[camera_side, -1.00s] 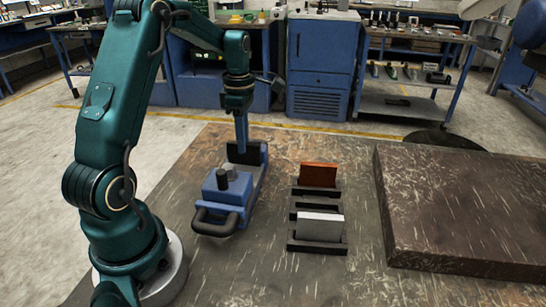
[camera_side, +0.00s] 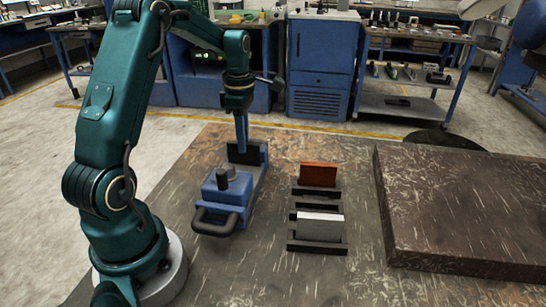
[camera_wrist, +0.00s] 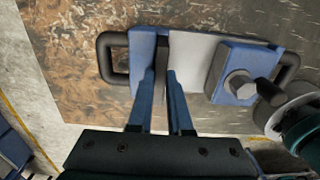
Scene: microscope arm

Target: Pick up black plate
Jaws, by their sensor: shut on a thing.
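The black plate (camera_side: 262,153) stands upright at the far end of a blue vise (camera_side: 215,200). In the wrist view it is a thin dark strip (camera_wrist: 162,62) seen edge-on between my fingertips. My gripper (camera_side: 241,148) points straight down at the plate and is shut on it. In the wrist view the two blue fingers of my gripper (camera_wrist: 161,77) lie one on each side of the strip. The fingers hide part of the plate. The plate is still in the vise, beside its blue end jaw.
A black slotted rack (camera_side: 318,213) right of the vise holds an orange plate (camera_side: 318,174) and a light grey plate (camera_side: 320,227), with space between them. A large dark slab (camera_side: 460,205) lies farther right. The vise has a dark looped handle (camera_side: 213,222) at the front.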

